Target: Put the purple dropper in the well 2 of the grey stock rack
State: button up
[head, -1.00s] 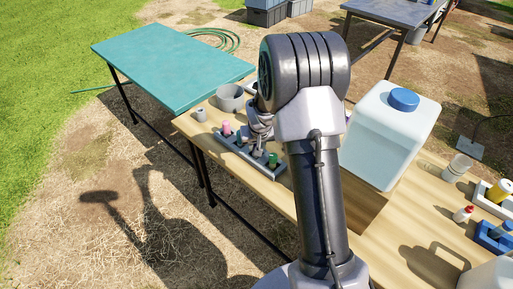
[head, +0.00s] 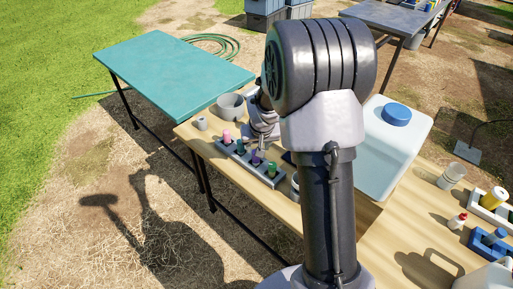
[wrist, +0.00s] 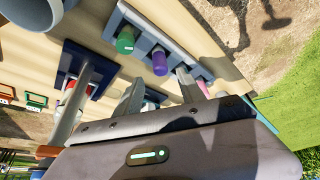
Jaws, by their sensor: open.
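The purple dropper (head: 257,157) stands in the grey stock rack (head: 232,158), between a dark green dropper (head: 240,146) and a green dropper (head: 272,168). A pink dropper (head: 226,137) stands at the rack's left end. I cannot read well numbers. In the wrist view the purple dropper (wrist: 160,63) stands upright in the rack, next to the green dropper (wrist: 125,41). My gripper (wrist: 158,90) is open and empty; its fingertips are apart, pointing toward the purple dropper without touching it. In the head view my arm partly hides the gripper.
A grey bowl (head: 231,106) and a small grey cup (head: 201,123) stand left of the rack. A large white jug with a blue cap (head: 397,115) stands right of my arm. A blue rack (head: 487,242) and bottles are at the far right. A teal table (head: 172,70) is clear.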

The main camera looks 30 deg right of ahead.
jog(key=s+a+r, duration=0.3)
jog(key=r, duration=0.3)
jog(key=s+a+r, duration=0.3)
jog(key=r, duration=0.3)
jog(key=s+a+r+y, duration=0.1)
jog(key=s+a+r, duration=0.2)
jog(key=s, duration=0.4)
jog(key=s+a+r+t+y, duration=0.1)
jog(key=s+a+r, duration=0.2)
jog(key=s+a, duration=0.3)
jog(key=s+a+r+y, duration=0.1)
jog(key=s+a+r, duration=0.3)
jog(key=s, duration=0.4)
jog(key=shift+s+a+m+p, duration=0.15)
jog(key=shift+s+m+p, duration=0.2)
jog(key=shift+m+p, duration=0.1)
